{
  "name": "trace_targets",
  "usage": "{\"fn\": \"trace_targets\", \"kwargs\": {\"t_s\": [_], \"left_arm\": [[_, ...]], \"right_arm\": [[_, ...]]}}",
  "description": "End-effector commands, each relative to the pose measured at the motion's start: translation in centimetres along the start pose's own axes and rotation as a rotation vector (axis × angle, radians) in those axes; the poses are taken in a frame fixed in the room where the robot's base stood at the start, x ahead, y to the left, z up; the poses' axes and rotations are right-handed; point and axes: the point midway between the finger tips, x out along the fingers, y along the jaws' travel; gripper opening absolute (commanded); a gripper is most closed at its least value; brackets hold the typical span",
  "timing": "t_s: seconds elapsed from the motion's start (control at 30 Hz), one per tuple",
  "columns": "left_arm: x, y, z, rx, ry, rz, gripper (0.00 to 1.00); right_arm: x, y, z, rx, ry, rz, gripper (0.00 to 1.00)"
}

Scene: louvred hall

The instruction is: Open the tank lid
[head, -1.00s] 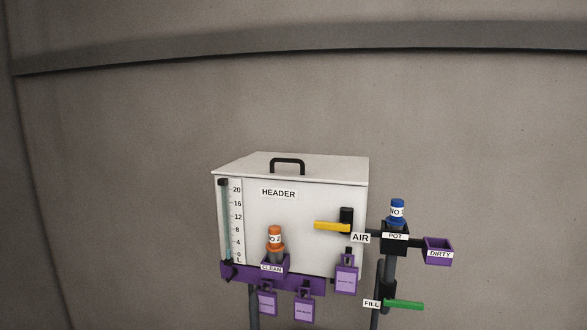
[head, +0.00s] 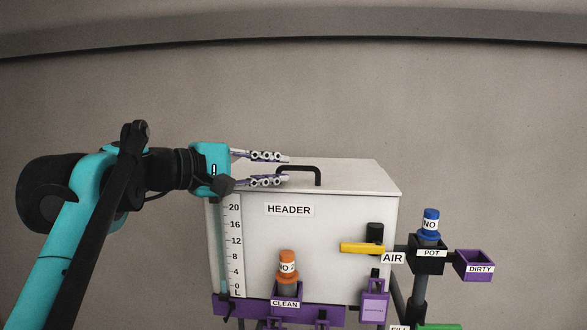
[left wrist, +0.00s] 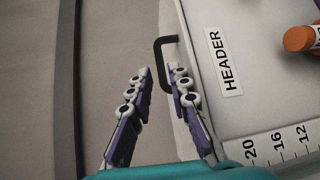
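The white tank (head: 330,240) marked HEADER stands in the middle of the head view, its flat lid (head: 357,178) down on top. A black bar handle (head: 318,172) rises from the lid and also shows in the left wrist view (left wrist: 158,62). My left gripper (head: 288,169) reaches in from the left just above the lid, fingers apart and pointing at the handle. In the left wrist view my left gripper (left wrist: 159,70) is open, with its fingertips near the handle's end and nothing held between them. My right gripper is not in view.
On the tank's front are an orange-capped bottle (head: 288,264) in the CLEAN holder and a yellow AIR lever (head: 362,248). To the right are a blue-capped bottle (head: 431,222) at POT and a purple DIRTY bin (head: 475,266). The wall behind is bare.

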Motion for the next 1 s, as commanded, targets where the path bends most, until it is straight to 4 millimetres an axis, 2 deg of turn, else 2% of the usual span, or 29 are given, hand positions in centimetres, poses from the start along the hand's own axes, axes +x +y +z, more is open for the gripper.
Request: {"fn": "trace_targets", "kwargs": {"t_s": [0.2, 0.4, 0.7, 0.8, 1.0], "left_arm": [[3.8, 0.0, 0.2, 0.002, -0.002, -0.002, 0.18], [5.8, -0.1, 0.1, 0.003, -0.001, -0.003, 0.18], [6.0, -0.1, 0.0, 0.002, 0.001, -0.003, 0.18], [6.0, -0.1, 0.0, 0.003, 0.001, -0.003, 0.00], [6.0, -0.2, 0.0, 0.003, 0.001, -0.003, 0.00]], "right_arm": [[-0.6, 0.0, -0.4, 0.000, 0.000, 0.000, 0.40], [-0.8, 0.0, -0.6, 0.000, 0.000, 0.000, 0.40], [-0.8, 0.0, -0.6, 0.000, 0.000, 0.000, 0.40], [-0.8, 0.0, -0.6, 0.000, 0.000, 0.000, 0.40], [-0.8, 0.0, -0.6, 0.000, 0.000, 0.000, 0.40]]}}
